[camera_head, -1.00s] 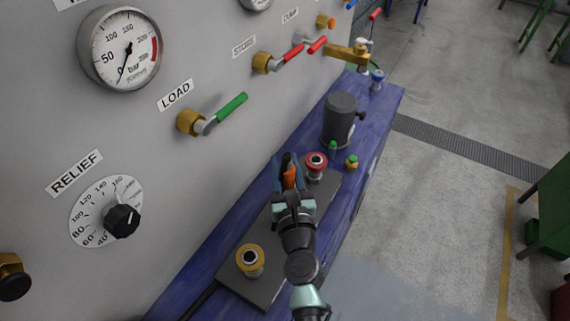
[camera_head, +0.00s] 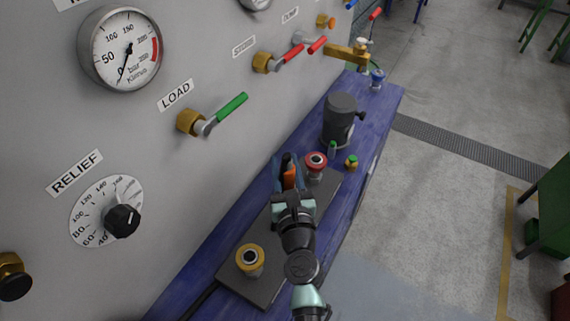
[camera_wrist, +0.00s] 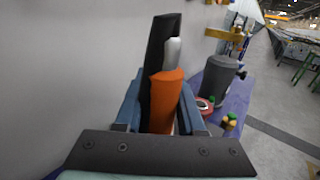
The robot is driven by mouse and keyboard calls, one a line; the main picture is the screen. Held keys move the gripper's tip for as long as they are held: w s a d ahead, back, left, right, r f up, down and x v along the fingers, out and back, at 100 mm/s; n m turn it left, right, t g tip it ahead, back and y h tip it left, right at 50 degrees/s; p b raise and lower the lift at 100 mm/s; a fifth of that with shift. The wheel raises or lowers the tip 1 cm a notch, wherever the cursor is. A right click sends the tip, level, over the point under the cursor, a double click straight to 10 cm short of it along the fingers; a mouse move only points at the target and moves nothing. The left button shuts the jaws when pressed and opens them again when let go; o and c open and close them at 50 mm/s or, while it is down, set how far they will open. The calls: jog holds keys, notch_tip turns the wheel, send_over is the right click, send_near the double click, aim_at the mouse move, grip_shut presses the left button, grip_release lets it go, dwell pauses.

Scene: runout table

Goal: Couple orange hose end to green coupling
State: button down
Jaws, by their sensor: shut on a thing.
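My gripper (camera_head: 289,176) is shut on the orange hose end (camera_wrist: 166,98), with a blue finger on either side of the orange sleeve. In the wrist view a grey tip rises from the sleeve, and a black part stands behind it. The hose end also shows between the fingers in the head view (camera_head: 290,178). It is over the far part of the dark plate, left of the red-ringed coupling (camera_head: 315,163). A small green-topped fitting (camera_head: 351,161) and a green-capped item (camera_head: 332,149) stand beyond. I cannot tell which is the green coupling; one may be hidden behind my gripper.
The dark plate (camera_head: 262,288) lies on the blue bench (camera_head: 368,128), with a yellow-ringed coupling (camera_head: 250,260) at its near end. A grey canister (camera_head: 340,118) stands beyond. The grey panel (camera_head: 215,165) with valve levers and a gauge rises close on the left.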

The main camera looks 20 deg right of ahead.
aim_at(285, 181)
jog(key=shift+f+b, duration=2.35)
jog(key=shift+f, duration=0.1)
jog(key=shift+c, duration=2.2)
grip_release()
jog(key=shift+s, duration=0.15)
jog(key=b+v, duration=0.1)
jog(key=v, duration=1.1)
jog(key=shift+s+a, duration=0.2)
jog(key=shift+s, duration=0.15)
jog(key=shift+r, duration=0.1)
